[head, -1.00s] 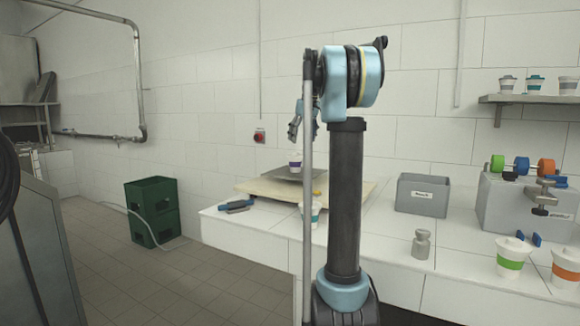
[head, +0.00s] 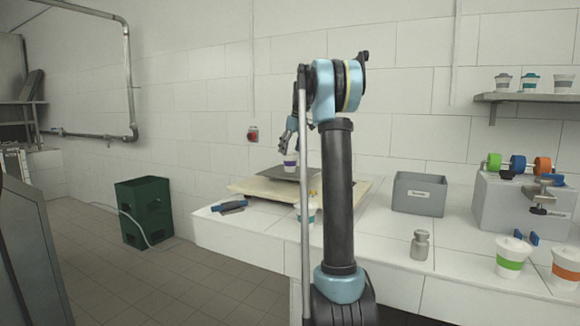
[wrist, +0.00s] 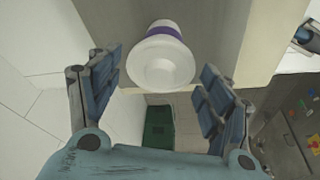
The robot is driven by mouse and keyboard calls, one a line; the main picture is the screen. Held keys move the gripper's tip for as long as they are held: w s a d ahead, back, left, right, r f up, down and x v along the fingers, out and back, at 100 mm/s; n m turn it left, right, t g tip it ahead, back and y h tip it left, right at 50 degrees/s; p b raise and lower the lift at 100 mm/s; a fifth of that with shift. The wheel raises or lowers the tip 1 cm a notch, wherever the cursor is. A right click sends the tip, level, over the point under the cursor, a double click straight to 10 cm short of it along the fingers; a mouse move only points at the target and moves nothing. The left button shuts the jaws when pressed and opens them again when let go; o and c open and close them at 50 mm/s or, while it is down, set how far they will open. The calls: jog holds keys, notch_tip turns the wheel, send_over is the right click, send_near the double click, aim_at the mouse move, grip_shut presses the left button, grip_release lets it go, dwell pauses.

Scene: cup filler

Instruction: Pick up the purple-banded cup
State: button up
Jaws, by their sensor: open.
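The purple-banded cup (head: 291,164) is white and stands upright on a dark grey plate (head: 312,174) on the counter. In the wrist view the cup (wrist: 164,58) shows its white lid, with the purple band partly visible behind it. My gripper (wrist: 162,66) is open, with one blue-padded finger on each side of the cup and visible gaps between. In the head view my gripper (head: 288,136) is just above the cup, partly hidden by my arm.
The plate rests on a pale board (head: 258,187). A teal-banded cup (head: 309,214) stands in front, partly hidden by my arm. A blue-handled tool (head: 230,206) lies left. A grey bin (head: 419,194) and a metal weight (head: 420,245) stand right.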

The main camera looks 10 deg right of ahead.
aim_at(288, 164)
jog(key=shift+x, duration=3.95)
